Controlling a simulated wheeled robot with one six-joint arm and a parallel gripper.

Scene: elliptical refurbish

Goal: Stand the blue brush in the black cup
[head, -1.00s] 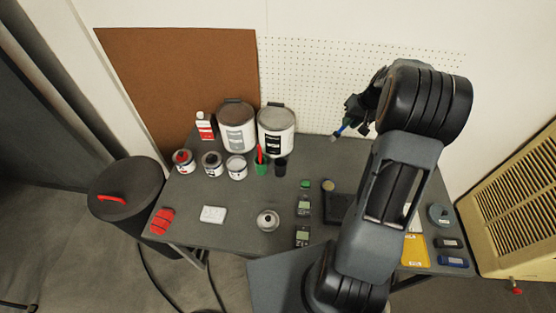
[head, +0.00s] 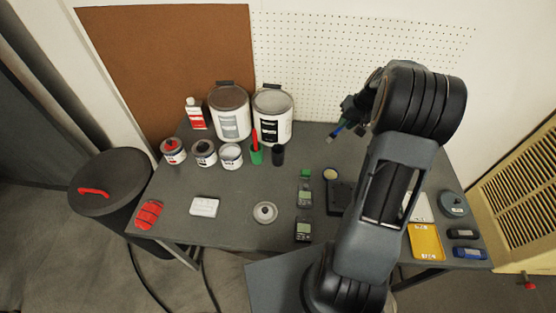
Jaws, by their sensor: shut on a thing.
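The blue brush (head: 338,130) is held in my gripper (head: 351,115), its blue handle slanting down and left to a pale tip. My gripper is shut on it, above the back of the table and right of the cups; the fingers are small and dark in this view. The black cup (head: 278,156) stands upright on the table, to the left of the brush and apart from it. I cannot see anything standing in it. A green cup (head: 256,157) with a red-handled thing (head: 254,138) in it stands just left of the black cup.
Two large paint buckets (head: 229,117) stand behind the cups, with smaller cans (head: 204,153) to their left. Handheld meters (head: 304,232) and a round lid (head: 265,213) lie in front. A pegboard wall (head: 320,60) rises behind the table.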

